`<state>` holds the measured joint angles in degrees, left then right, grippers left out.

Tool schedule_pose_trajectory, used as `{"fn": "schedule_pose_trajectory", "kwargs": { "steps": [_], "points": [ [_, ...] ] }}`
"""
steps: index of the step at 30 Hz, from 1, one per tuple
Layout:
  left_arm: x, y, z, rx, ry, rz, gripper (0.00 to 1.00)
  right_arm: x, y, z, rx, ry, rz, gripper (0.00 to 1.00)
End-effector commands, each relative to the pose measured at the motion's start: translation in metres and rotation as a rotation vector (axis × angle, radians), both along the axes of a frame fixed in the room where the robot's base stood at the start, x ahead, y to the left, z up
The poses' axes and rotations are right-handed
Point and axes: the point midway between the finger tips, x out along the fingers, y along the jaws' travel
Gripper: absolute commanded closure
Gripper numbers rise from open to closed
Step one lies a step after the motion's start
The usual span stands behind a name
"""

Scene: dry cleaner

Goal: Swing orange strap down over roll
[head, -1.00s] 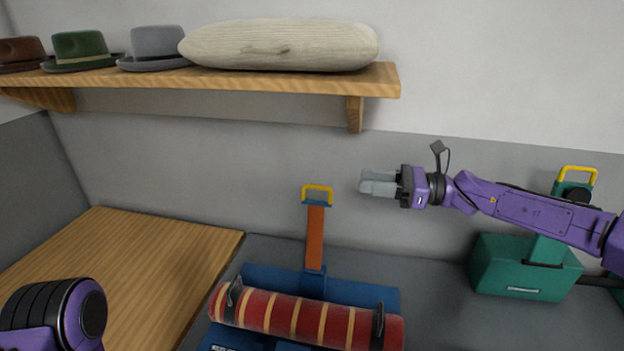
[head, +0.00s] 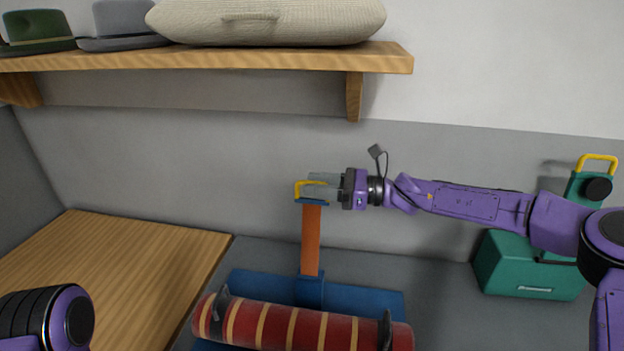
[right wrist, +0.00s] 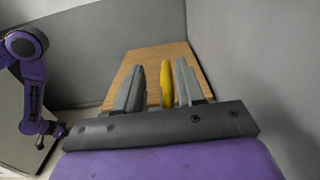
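The orange strap (head: 311,240) stands upright behind the roll, hinged at its base on a blue stand (head: 250,285). A yellow handle (head: 298,190) tops it. The red roll (head: 290,325) with tan stripes lies across the stand. My right gripper (head: 322,184) is at the handle, coming from the right. In the right wrist view the yellow handle (right wrist: 167,85) stands between the two grey fingers (right wrist: 160,92), with gaps visible, so the gripper is open around it. Of my left arm, only a dark and purple part shows at the lower left; its gripper is out of view.
A green case (head: 530,268) with its own yellow-handled upright stands at the right. A wooden shelf (head: 220,60) with hats and a beige cushion (head: 270,20) is on the wall above. A wooden tabletop (head: 110,265) lies at the left.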

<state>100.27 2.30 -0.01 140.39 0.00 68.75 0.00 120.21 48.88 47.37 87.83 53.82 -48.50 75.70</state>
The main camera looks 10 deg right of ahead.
Motion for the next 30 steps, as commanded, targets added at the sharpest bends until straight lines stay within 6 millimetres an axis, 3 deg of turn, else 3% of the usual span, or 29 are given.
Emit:
{"fn": "schedule_pose_trajectory", "kwargs": {
  "steps": [3,11,12,15,16,30],
  "points": [
    [0.0,0.0,0.005,0.0,0.0,0.0,0.58,0.005,0.011,0.001,0.0,0.001,0.0,0.62],
    [0.0,0.0,0.004,0.0,0.0,0.0,0.58,0.006,0.014,-0.001,0.001,0.0,-0.001,0.62],
    [0.0,0.0,0.004,0.0,0.0,0.0,0.58,0.006,0.013,-0.001,0.001,0.0,-0.001,0.65],
    [0.0,0.0,0.004,0.0,0.0,0.0,0.58,0.006,0.013,-0.001,0.001,0.0,-0.001,0.98],
    [0.0,0.0,0.004,0.0,0.0,0.0,0.58,0.006,0.013,0.0,0.001,0.0,-0.001,1.0],
    [0.0,0.0,-0.005,0.0,0.0,0.0,0.58,0.002,0.02,-0.001,-0.015,-0.038,0.003,1.0]
  ]
}}
